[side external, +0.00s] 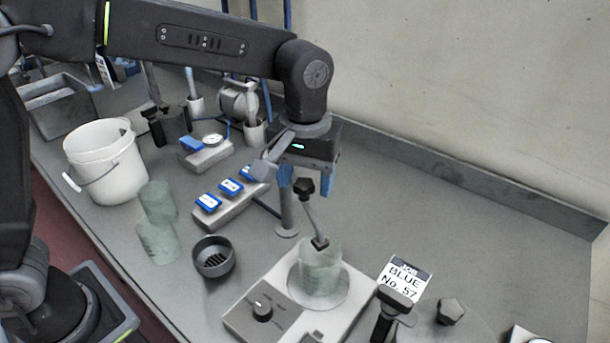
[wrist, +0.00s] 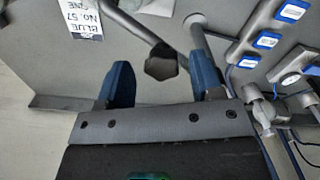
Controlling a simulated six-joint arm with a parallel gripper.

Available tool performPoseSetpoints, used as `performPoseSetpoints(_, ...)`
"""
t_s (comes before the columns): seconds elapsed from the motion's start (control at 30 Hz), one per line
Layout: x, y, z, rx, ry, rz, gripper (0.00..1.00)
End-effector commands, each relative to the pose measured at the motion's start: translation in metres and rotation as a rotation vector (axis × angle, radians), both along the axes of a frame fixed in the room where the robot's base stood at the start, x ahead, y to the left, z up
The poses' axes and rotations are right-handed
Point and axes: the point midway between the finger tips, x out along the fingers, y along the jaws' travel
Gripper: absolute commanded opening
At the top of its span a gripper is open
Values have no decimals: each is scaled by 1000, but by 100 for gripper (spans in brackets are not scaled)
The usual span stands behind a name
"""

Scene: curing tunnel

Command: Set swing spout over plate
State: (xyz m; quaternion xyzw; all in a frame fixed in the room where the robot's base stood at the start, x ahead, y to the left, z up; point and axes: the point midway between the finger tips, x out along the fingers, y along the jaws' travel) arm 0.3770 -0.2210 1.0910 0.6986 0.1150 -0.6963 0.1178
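The swing spout has a grey post (side external: 287,212), a dark knob (side external: 303,187) and a thin slanting tube (side external: 314,220). Its dark outlet end appears over the glass beaker (side external: 320,270) on the round plate (side external: 340,298) of a white hotplate unit (side external: 285,318). My gripper (side external: 305,192) points down at the knob. In the wrist view its blue fingers (wrist: 160,62) are apart, with the knob (wrist: 161,66) seen between them and clear gaps on both sides. How deep the knob sits between the fingertips is unclear. The post (wrist: 203,40) shows by the right finger.
A row of blue-topped blocks (side external: 231,187), a dark cup (side external: 213,257), glass beakers (side external: 158,240) and a white bucket (side external: 108,165) stand left. The bench at the back right is clear.

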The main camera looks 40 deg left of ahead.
Motion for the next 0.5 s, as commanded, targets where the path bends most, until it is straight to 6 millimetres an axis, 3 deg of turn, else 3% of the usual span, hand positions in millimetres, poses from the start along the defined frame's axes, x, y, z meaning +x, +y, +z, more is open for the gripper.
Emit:
performPoseSetpoints(0.27,0,0,2,2,2,-1,60)
performPoseSetpoints(0.5,0,0,37,0,-2,-1,60)
